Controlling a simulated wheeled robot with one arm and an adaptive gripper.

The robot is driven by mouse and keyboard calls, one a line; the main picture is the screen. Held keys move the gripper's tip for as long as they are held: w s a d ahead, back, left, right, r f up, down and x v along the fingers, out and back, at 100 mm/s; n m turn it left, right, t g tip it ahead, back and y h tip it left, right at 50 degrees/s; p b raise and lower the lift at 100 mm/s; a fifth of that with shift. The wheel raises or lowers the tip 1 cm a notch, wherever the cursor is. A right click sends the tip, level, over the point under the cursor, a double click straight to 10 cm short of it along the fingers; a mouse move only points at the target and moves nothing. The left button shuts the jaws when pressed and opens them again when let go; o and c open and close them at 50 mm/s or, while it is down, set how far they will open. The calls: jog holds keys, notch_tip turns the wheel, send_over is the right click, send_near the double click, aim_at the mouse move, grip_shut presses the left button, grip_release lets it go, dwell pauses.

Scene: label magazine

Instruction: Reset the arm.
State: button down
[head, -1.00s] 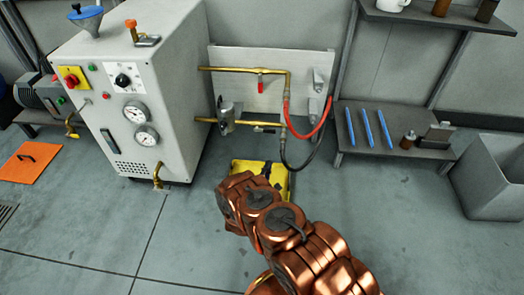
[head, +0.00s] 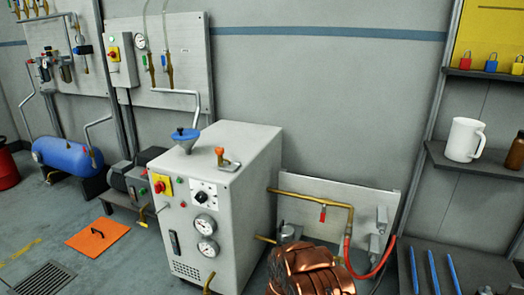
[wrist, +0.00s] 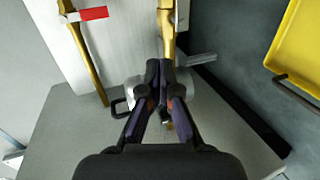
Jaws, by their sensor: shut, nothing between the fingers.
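My gripper (wrist: 160,68) shows in the wrist view with its two dark fingers together and nothing between them. Its fingertips appear over a brass pipe (wrist: 167,35); whether they touch it I cannot tell. A grey metal fitting (wrist: 134,92) lies behind the fingers. In the head view only part of my copper-coloured arm shows at the bottom, in front of the pipe panel (head: 325,203); the fingers cannot be made out there.
A grey machine (head: 235,180) with gauges stands left of my arm. A red hose (head: 372,270) hangs at the panel's right. A shelf (head: 480,170) holds a white mug (head: 464,139). A yellow tray (wrist: 292,50) lies right in the wrist view.

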jog(key=s+a+r+m+g+y+p, duration=0.1)
jog(key=a+r+m+y+p, duration=0.15)
jog(key=r, duration=0.65)
jog(key=s+a+r+m+g+y+p, duration=0.1)
jog(key=a+r+g+y+p, duration=0.2)
jog(key=r, duration=0.7)
jog(key=s+a+r+m+g+y+p, duration=0.1)
jog(key=s+r+p, duration=0.35)
jog(key=r, duration=0.35)
jog(key=s+a+r+m+g+y+p, duration=0.1)
jog(key=s+a+r+p, duration=0.1)
jog(key=s+r+p, duration=0.5)
jog(key=s+d+r+m+g+p, duration=0.2)
jog(key=s+r, duration=0.8)
jog(key=s, duration=0.5)
jog(key=s+d+r+m+g+h+p, duration=0.1)
jog(key=s+d+r+m+g+p, duration=0.2)
jog(key=s+r, duration=0.7)
jog(key=s+d+r+m+g+p, duration=0.2)
jog(key=s+d+r+p, duration=0.3)
jog(key=s, duration=1.5)
notch_tip(320, 180, up, 5)
jog(key=shift+s+m+g+h+p, duration=0.15)
jog(key=shift+m+g+h+p, duration=0.2)
jog(key=shift+g+p, duration=0.55)
jog(key=shift+d, duration=0.15)
